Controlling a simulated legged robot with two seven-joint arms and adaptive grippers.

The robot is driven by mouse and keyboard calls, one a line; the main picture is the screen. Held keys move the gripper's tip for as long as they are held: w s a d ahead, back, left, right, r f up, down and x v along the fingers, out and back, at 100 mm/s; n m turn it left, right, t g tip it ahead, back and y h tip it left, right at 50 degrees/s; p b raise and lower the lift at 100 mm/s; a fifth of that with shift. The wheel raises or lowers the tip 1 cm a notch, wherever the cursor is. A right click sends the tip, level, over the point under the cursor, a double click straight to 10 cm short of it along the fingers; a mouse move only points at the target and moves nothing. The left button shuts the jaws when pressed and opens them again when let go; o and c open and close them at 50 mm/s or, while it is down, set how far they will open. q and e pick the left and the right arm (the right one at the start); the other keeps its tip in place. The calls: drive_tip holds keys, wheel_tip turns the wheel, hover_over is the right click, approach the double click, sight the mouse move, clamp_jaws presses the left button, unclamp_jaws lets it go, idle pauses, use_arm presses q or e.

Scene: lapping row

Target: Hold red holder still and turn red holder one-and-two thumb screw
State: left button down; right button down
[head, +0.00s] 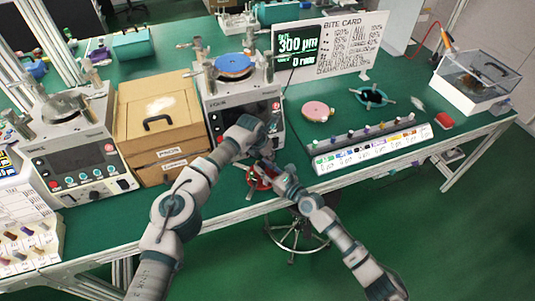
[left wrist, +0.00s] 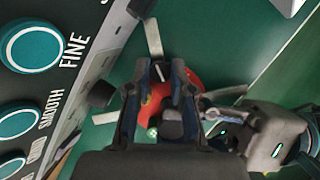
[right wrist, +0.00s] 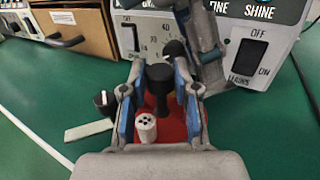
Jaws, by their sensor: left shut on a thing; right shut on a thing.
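The red holder (head: 258,178) is near the bench's front edge, below the middle machine, mostly covered by my grippers. Its red body also shows in the left wrist view (left wrist: 196,78) and the right wrist view (right wrist: 172,130), with pale bars sticking out and black knobs around it.
The middle machine (head: 245,105) stands close behind the grippers, with a wooden box (head: 158,120) to its left. A labelled strip (head: 370,145), a pink disc (head: 317,111) and a teal ring holder (head: 372,97) lie to the right. The bench edge is close in front.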

use_arm(q)
drive_tip(key=shift+w+a, duration=0.1)
drive_tip(key=shift+a, duration=0.05)
idle(0.3)
drive_tip(key=c, duration=1)
unclamp_jaws()
drive_tip(key=v, duration=1.1)
drive_tip(key=shift+a+r, duration=0.15)
drive_tip(key=shift+r, duration=0.2)
